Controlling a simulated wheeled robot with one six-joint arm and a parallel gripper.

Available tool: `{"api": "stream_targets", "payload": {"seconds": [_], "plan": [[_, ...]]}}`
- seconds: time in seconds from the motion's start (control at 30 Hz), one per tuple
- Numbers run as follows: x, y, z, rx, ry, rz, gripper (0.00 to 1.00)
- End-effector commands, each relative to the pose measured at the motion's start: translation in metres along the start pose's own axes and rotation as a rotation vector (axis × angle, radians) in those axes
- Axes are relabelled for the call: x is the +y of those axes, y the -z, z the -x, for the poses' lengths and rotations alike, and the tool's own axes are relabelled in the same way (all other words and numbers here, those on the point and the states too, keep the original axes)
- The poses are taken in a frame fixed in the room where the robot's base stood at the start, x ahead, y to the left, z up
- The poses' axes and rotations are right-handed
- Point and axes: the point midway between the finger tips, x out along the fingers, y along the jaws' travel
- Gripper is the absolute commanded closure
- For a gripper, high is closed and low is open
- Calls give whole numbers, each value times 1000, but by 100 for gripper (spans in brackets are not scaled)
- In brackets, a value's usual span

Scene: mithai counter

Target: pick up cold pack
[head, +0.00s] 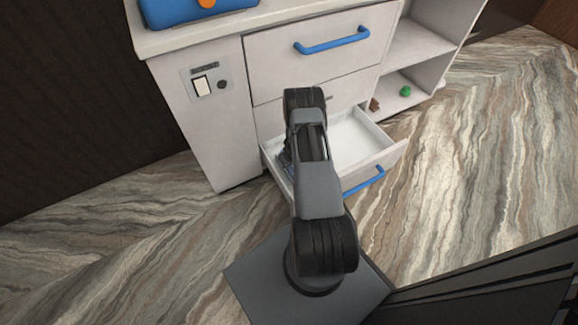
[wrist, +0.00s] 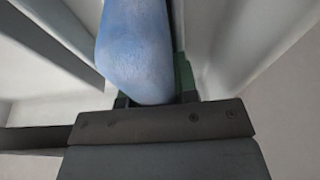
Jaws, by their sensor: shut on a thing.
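The cold pack (wrist: 137,50) is a pale blue, rounded, frosty-looking piece in the wrist view. My gripper (wrist: 152,97) is shut on its near end, with a dark green finger pad showing on the right side. The far end of the pack runs out of the top of the view. Pale drawer walls stand on both sides of it. In the head view my arm reaches into the open lower drawer (head: 362,140) and hides the pack and most of the gripper.
The closed upper drawer (head: 320,60) has a blue handle (head: 332,41) and sits above the open one. Open shelves to the right hold a small green item (head: 405,91). A blue case (head: 185,12) lies on the countertop. The floor to the right is clear.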

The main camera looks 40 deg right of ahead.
Motion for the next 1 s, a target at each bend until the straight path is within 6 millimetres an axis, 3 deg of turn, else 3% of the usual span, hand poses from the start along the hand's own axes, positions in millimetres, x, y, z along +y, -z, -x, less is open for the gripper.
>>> {"api": "stream_targets", "payload": {"seconds": [0.37, 0.7, 1.0], "plan": [[0, 3, 8, 2, -1, 0, 100], [0, 19, 66, 2, -1, 0, 100], [0, 26, 95, 0, 0, 1, 100]]}}
